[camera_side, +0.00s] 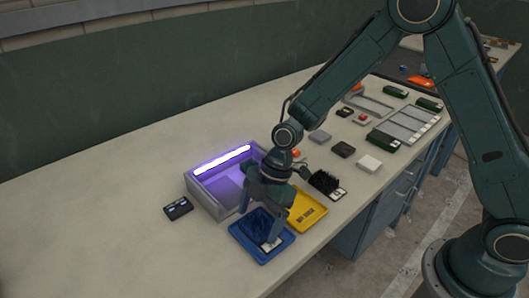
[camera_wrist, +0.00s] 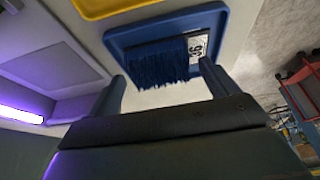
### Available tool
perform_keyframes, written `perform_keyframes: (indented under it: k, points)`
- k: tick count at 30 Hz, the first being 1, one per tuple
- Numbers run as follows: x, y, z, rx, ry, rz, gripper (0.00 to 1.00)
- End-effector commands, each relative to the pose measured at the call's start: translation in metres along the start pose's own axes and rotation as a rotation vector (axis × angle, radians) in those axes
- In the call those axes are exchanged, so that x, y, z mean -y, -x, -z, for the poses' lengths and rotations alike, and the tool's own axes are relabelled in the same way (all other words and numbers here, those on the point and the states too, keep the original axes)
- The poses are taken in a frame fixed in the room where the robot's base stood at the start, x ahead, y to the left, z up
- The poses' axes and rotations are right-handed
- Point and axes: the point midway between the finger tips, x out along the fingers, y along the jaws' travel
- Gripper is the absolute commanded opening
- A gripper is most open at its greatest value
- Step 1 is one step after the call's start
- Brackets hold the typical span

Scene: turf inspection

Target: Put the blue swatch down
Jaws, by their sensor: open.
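The blue swatch (camera_wrist: 160,64) is a dark blue turf piece with a white label strip at one end, lying in the blue tray (camera_wrist: 118,40). In the side view the blue tray (camera_side: 243,245) is at the front edge of the bench, and the swatch (camera_side: 262,224) is partly hidden by my gripper. My gripper (camera_side: 258,226) is low over the tray. In the wrist view its fingers (camera_wrist: 163,77) are spread apart, one toward each end of the swatch, with a gap between them. Contact with the swatch cannot be told.
A grey box with a glowing violet lamp (camera_side: 196,197) stands behind the blue tray. A yellow tray (camera_side: 309,211) is beside it, with a black bristly swatch (camera_side: 325,181) beyond. A small black device (camera_side: 178,208) lies left. The bench's left part is clear.

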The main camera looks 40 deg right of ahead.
Motion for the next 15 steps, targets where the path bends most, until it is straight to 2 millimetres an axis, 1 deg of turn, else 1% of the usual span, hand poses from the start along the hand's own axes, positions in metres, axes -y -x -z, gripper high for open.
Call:
perform_keyframes:
  k: [5, 8, 11, 15]
  points:
    - [-0.001, 0.01, 0.001, -0.001, -0.001, -0.001, 0.86]
    - [-0.001, 0.02, 0.001, -0.001, -0.001, -0.004, 0.86]
    - [-0.001, 0.032, 0.001, -0.001, -0.001, -0.005, 0.86]
    - [-0.001, 0.054, 0.001, -0.001, -0.001, -0.004, 0.86]
